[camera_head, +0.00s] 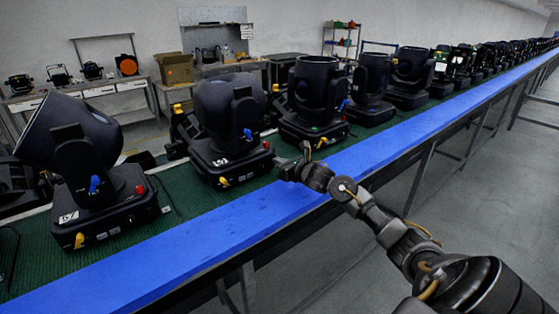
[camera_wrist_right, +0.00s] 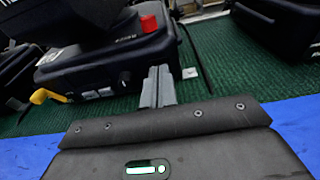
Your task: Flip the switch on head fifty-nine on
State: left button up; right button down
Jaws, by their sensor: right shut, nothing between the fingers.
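Several black moving heads stand in a row on the green bench top. The middle head (camera_head: 220,112) has a white label on its base that I cannot read for sure. Its base also shows in the right wrist view (camera_wrist_right: 85,72), with a red knob (camera_wrist_right: 149,23), a yellow lever (camera_wrist_right: 45,96) and a small dark switch (camera_wrist_right: 124,78) on the front panel. My right gripper (camera_head: 281,163) is shut and empty, just off the right front corner of that base. Its fingers (camera_wrist_right: 159,84) point up toward the panel, right of the switch; contact cannot be told. My left gripper is not in view.
A left head (camera_head: 75,150) and a right head (camera_head: 310,100) flank the middle one. A blue strip (camera_head: 215,235) runs along the bench's front edge and is clear. Green bench top (camera_wrist_right: 235,65) shows free right of the base. Shelves and boxes stand far behind.

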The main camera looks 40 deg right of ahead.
dwell(0.3)
jog(key=shift+w+r+p, duration=0.2)
jog(key=shift+r+p, duration=0.1)
jog(key=shift+p, duration=0.05)
jog(key=shift+w+d+r+g+p, duration=0.1)
jog(key=shift+w+r+g+p, duration=0.2)
jog(key=shift+r+g+p, duration=0.3)
jog(key=shift+a+f+b, duration=0.2)
jog(key=shift+f+b, duration=0.15)
jog(key=shift+f, duration=0.45)
jog(key=shift+s, duration=0.15)
